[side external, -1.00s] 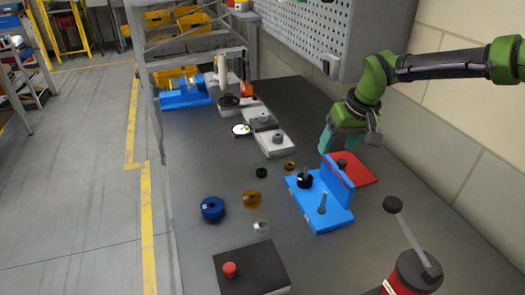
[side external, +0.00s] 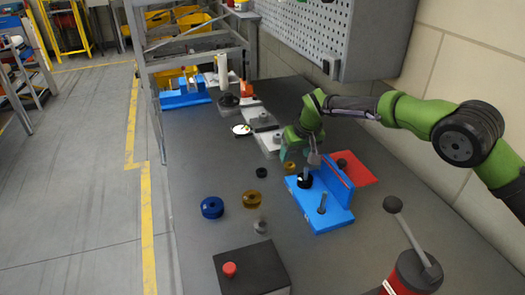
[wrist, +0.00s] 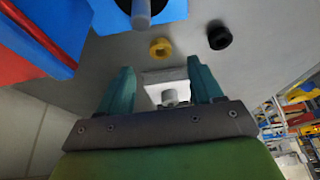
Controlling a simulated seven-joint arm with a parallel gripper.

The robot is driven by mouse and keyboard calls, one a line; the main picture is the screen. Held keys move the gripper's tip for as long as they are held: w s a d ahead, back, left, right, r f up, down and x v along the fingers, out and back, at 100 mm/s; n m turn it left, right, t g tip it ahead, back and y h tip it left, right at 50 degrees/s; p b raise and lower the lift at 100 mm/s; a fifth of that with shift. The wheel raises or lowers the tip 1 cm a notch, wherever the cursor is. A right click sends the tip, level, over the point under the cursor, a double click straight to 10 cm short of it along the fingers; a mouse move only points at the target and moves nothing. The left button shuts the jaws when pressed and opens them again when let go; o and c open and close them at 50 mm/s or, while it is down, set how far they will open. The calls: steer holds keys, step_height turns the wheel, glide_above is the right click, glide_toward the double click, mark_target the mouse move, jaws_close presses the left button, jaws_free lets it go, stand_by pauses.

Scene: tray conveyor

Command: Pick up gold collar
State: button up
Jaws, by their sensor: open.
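A small gold collar (side external: 290,165) lies flat on the dark table beside the blue fixture. It also shows as a ring in the wrist view (wrist: 160,47), beyond my fingertips. A larger gold round part (side external: 252,200) lies farther left and nearer the camera in the side view. My gripper (wrist: 160,70) is open with nothing held between its teal fingers. In the side view my gripper (side external: 286,152) hangs above the table close to the small gold collar, apart from it.
The blue fixture (side external: 327,219) has upright posts, one holding a black part (side external: 305,181). A black ring (side external: 261,172), a blue round part (side external: 212,207) and a grey part (side external: 260,226) lie nearby. A pale tray (side external: 268,143) stands behind. A red plate (side external: 362,169) lies right.

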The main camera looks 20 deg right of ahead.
steer(key=shift+x, duration=3.05)
steer(key=c, duration=1.1)
steer(key=shift+r, duration=0.1)
steer(key=shift+c, duration=0.2)
step_height(320, 180, up, 8)
step_height(320, 180, up, 5)
glide_above(291, 167)
steer(key=s+a, duration=0.1)
steer(key=a, duration=0.1)
steer(key=s+d, duration=0.2)
steer(key=s, duration=0.7)
steer(key=shift+r, duration=0.3)
